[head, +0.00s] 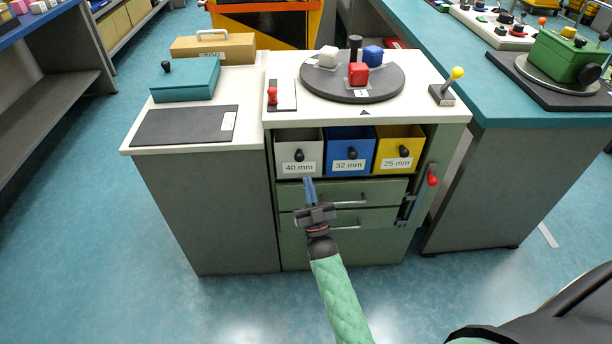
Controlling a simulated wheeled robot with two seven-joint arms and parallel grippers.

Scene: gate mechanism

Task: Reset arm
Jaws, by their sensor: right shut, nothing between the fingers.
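My right gripper (309,190) is shut and empty. It is in front of the green cabinet, just below the grey 40 mm bin (299,152) and near the upper drawer (342,191). My right arm comes up from the bottom of the view in a green sleeve. My left gripper is not in view. A lever with a red knob (432,180) is on the cabinet's right side, to the right of my gripper. A red-knobbed slider (272,96) and a yellow-knobbed lever (456,75) are on the white top.
A dark turntable (320,90) on the top carries white, red and blue blocks. The blue 32 mm bin (349,151) and yellow 25 mm bin (399,150) stand beside the grey one. A teal box (186,80) and dark mat (180,126) lie left. The floor in front is clear.

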